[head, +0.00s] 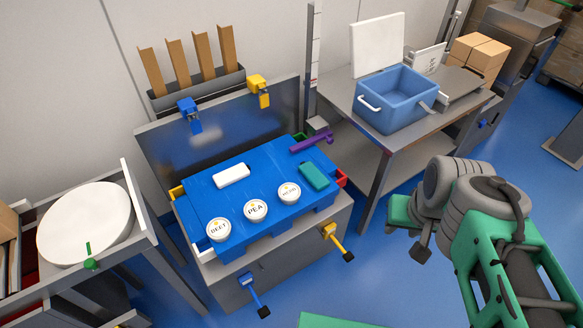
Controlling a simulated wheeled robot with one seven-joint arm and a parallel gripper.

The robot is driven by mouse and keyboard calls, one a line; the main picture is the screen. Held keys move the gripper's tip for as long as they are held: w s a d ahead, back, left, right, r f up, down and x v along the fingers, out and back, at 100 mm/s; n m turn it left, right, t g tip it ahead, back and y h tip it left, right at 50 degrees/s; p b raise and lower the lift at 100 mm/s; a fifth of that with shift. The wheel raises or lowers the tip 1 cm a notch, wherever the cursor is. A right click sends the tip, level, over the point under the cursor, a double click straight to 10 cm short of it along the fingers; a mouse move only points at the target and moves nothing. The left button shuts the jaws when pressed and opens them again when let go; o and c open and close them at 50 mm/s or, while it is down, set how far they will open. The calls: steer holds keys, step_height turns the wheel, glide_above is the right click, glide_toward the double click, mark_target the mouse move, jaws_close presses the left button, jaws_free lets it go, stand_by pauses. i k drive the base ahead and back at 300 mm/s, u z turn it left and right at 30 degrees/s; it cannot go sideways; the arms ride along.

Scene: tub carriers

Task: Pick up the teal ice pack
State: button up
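The teal ice pack (313,176) lies on the right part of a blue carrier surface (250,205), near its right edge and a red corner piece. A white block (232,176) lies on the same surface to its left. Three round white-lidded tubs stand along the front: one marked BEET (218,229), one marked PEA (255,210), and one with a label too small to read surely (289,193). My gripper (420,246) is at the right, above the floor and apart from the ice pack. Its fingers are partly hidden by my arm, so its opening is unclear.
A purple-handled item (311,143) lies behind the ice pack. Blue (189,113) and yellow (259,90) clamps sit on the upright back panel (215,140). A blue open tub (397,97) stands on the right table. Blue floor lies clear between the bench and my arm.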

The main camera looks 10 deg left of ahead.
mark_target(315, 177)
steer(key=u, duration=0.85)
steer(key=i, duration=0.85)
steer(key=u, duration=0.85)
